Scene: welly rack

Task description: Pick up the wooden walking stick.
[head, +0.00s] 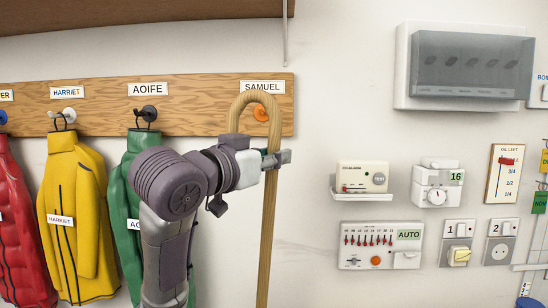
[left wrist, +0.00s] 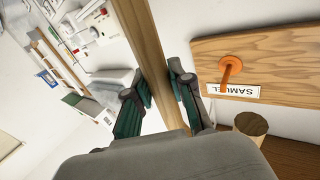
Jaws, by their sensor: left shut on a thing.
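The wooden walking stick (head: 267,225) is upright in the head view, its crook at the top in front of the peg board. The crook arches over the orange peg (head: 260,113) under the SAMUEL label; I cannot tell whether they touch. My left gripper (head: 276,159) is shut on the shaft just below the crook. In the left wrist view, the fingers of my left gripper (left wrist: 159,88) close on both sides of the stick (left wrist: 147,45). The orange peg (left wrist: 230,66) lies beside the shaft there. The stick's lower end is out of view. My right gripper is not in view.
Red, yellow (head: 75,225) and green (head: 122,180) coats hang on the board (head: 200,92) to the left. To the right, the wall carries a CO alarm (head: 363,177), a timer (head: 438,185), a control panel (head: 381,245) and a breaker box (head: 465,65).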

